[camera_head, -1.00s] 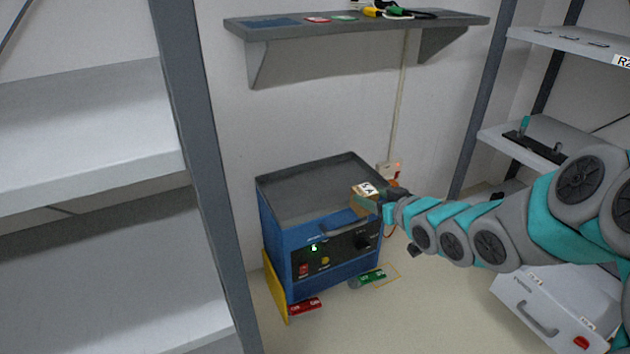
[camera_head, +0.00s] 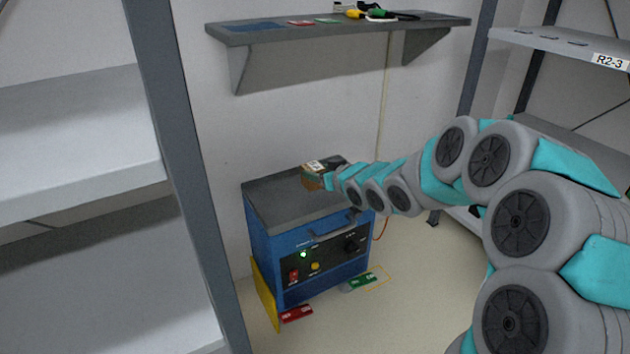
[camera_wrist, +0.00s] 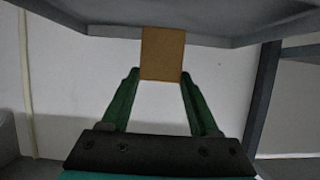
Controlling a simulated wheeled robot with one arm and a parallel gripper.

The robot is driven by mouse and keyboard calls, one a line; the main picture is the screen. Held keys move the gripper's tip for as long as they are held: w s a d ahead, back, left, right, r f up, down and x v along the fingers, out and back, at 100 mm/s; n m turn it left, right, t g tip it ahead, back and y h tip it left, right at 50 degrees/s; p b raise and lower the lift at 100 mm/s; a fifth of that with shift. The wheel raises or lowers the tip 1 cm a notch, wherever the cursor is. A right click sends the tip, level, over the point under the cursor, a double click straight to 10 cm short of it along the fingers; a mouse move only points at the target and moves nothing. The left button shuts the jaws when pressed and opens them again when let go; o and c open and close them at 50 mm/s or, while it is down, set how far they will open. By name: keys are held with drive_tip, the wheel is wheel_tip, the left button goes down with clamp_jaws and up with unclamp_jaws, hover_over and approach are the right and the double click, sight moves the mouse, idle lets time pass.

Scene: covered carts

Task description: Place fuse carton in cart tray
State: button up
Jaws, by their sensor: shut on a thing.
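The fuse carton (camera_head: 311,184) is a small brown box with a white label on top. It shows in the head view above the back part of the cart tray; I cannot tell whether it touches the tray. The cart tray (camera_head: 275,207) is the shallow grey top of a blue cart. My gripper (camera_head: 326,181) reaches in from the right and is shut on the carton. In the wrist view the brown carton (camera_wrist: 162,48) sits between the green fingertips of my gripper (camera_wrist: 160,76).
The cart front has a handle (camera_head: 334,228), a green light and buttons. A wall shelf (camera_head: 345,26) hangs above the cart with small items on it. A rack post (camera_head: 178,160) stands left.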

drive_tip(key=shift+w+a, duration=0.6)
drive_tip(key=shift+w, duration=0.1)
wheel_tip(320, 180, down, 4)
drive_tip(key=shift+r+b, duration=0.15)
drive_tip(key=shift+b, duration=0.25)
drive_tip(key=o, duration=1.4)
drive_tip(key=shift+o, duration=0.2)
